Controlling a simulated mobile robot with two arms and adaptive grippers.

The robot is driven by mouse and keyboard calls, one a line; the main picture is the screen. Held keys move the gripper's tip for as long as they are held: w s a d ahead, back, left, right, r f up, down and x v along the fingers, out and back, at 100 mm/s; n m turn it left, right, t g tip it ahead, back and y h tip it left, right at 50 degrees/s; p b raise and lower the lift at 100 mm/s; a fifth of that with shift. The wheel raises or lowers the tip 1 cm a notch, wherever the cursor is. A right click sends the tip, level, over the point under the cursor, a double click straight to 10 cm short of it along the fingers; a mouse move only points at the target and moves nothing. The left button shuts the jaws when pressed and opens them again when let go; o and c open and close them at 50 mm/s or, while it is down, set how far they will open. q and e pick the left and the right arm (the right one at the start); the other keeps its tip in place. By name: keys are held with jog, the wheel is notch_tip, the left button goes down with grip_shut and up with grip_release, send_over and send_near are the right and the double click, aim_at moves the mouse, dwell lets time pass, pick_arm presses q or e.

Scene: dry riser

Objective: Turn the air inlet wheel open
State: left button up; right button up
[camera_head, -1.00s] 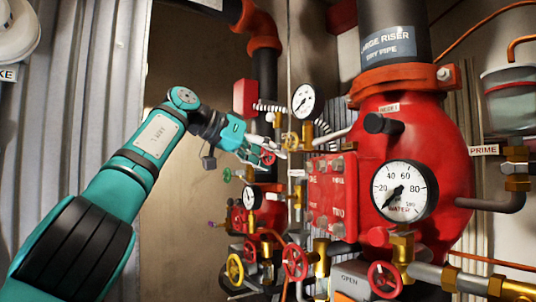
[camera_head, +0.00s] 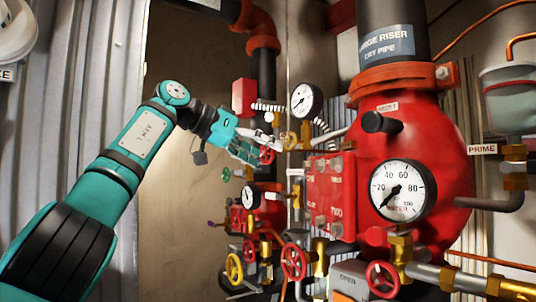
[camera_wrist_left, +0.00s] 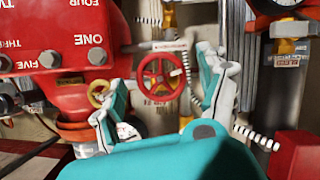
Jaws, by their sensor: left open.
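A small red handwheel (camera_head: 267,156) stands by the pipework left of the red riser. My right gripper is not in view.
A green wheel (camera_head: 226,174), yellow wheel (camera_head: 234,267) and red wheel (camera_head: 294,262) are lower. The large red riser body (camera_head: 445,150) blocks the right. Bare wall is open on the left.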

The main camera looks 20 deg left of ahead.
pick_arm(q)
jog(key=v, duration=1)
jog(key=shift+w+f, duration=0.1)
jog(key=shift+f, duration=0.05)
